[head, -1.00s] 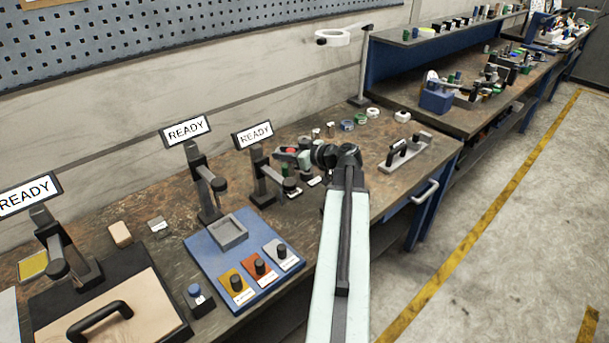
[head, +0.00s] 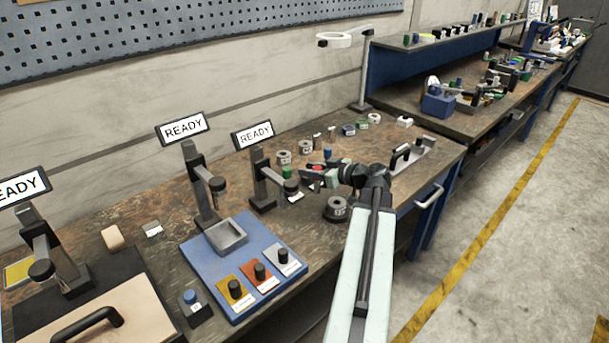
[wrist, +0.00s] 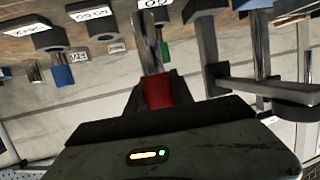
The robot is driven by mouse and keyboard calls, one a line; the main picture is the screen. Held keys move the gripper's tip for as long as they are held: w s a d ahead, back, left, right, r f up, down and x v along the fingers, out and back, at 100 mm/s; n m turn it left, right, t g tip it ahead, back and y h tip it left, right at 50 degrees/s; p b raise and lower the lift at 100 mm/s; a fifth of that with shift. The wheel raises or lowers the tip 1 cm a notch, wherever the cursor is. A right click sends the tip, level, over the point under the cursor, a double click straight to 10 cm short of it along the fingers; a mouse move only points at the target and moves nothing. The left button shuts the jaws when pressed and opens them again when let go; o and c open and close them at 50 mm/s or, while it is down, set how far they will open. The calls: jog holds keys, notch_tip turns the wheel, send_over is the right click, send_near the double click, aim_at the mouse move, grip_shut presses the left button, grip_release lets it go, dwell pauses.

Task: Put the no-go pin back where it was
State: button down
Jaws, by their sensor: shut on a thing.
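My gripper (head: 322,172) is above the right part of the bench, just right of a readout stand. It is shut on a pin with a red handle (wrist: 157,92), whose bare metal shank (wrist: 150,42) sticks out beyond the jaws in the wrist view. Only a bit of red (head: 317,167) shows between the jaws in the head view. The pin looks clear of the bench. A green-handled pin (head: 287,173) stands to the left, and a blue-handled pin (head: 328,153) is behind. I cannot read a no-go mark on the held pin.
A readout stand (head: 262,182) is close on the left. A long-handled grey fixture (head: 408,158) is on the right. Bare bench shows around the front ring.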

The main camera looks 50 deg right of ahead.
jog(key=w+d, duration=0.2)
jog(key=w, duration=0.1)
jog(key=w+d, duration=0.3)
jog(key=w, duration=0.1)
jog(key=w+d+f+b, duration=0.1)
jog(key=w+d, duration=0.1)
jog(key=w, duration=0.1)
jog(key=shift+w+d+f, duration=0.1)
jog(key=shift+w+d, duration=0.1)
jog(key=shift+w, duration=0.1)
jog(key=f+b, duration=0.4)
jog(key=shift+w+d, duration=0.1)
jog(key=shift+w, duration=0.1)
jog(key=shift+r, duration=0.25)
jog(key=shift+f, duration=0.15)
jog(key=c, duration=1.1)
grip_release()
jog(key=shift+r+p, duration=0.25)
jog(key=shift+p, duration=0.05)
jog(key=p+v, duration=0.3)
jog(key=v, duration=0.9)
